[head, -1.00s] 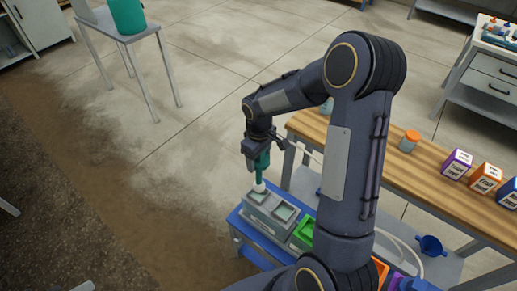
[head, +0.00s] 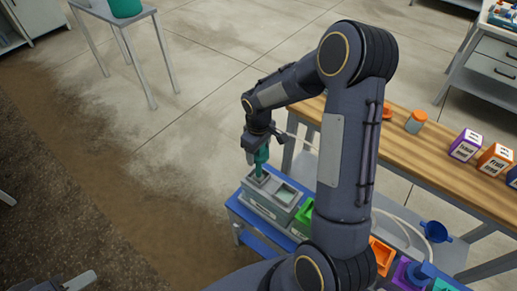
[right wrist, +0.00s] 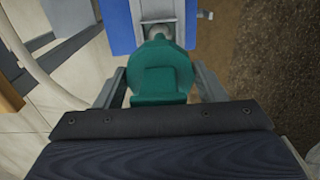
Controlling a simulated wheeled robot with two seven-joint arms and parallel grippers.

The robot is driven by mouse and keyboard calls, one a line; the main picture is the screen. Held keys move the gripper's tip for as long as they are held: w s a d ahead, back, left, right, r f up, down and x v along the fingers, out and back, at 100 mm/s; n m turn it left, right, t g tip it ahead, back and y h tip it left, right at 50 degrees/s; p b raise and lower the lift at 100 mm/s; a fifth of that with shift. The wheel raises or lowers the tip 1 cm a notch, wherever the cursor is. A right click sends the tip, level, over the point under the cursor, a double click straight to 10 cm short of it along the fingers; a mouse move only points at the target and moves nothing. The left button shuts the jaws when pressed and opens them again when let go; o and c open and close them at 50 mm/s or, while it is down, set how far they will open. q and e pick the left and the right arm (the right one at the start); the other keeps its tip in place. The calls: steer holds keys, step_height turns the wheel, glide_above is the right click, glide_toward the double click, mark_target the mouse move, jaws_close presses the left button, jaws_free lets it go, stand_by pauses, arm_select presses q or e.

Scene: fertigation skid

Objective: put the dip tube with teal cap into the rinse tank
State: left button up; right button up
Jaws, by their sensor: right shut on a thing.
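The dip tube with teal cap (head: 262,158) is upright in my right gripper (head: 257,150), whose fingers are shut on it. In the right wrist view the teal cap (right wrist: 160,72) sits between the two fingers. The tube's lower end reaches into the left opening of a grey two-opening tank unit (head: 262,204) on the blue trolley; its tip is hidden. The unit's front labels are too small to read, so I cannot tell which opening is the rinse tank. Part of what looks like my left gripper (head: 72,284) shows at the lower left edge.
Green (head: 304,214), orange (head: 381,255) and purple (head: 402,276) bins stand further along the blue trolley (head: 243,219), partly behind my right arm. A wooden bench (head: 400,155) holds an orange-lidded jar (head: 416,121) and several labelled boxes. The floor left of the trolley is clear.

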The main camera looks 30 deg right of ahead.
mark_target(258, 169)
steer(key=shift+f+b, duration=4.1)
steer(key=shift+f, duration=1.3)
steer(key=o, duration=1.4)
steer(key=shift+c, duration=0.2)
steer(key=shift+r, duration=0.15)
step_height(258, 169, up, 8)
steer(key=shift+f, duration=0.2)
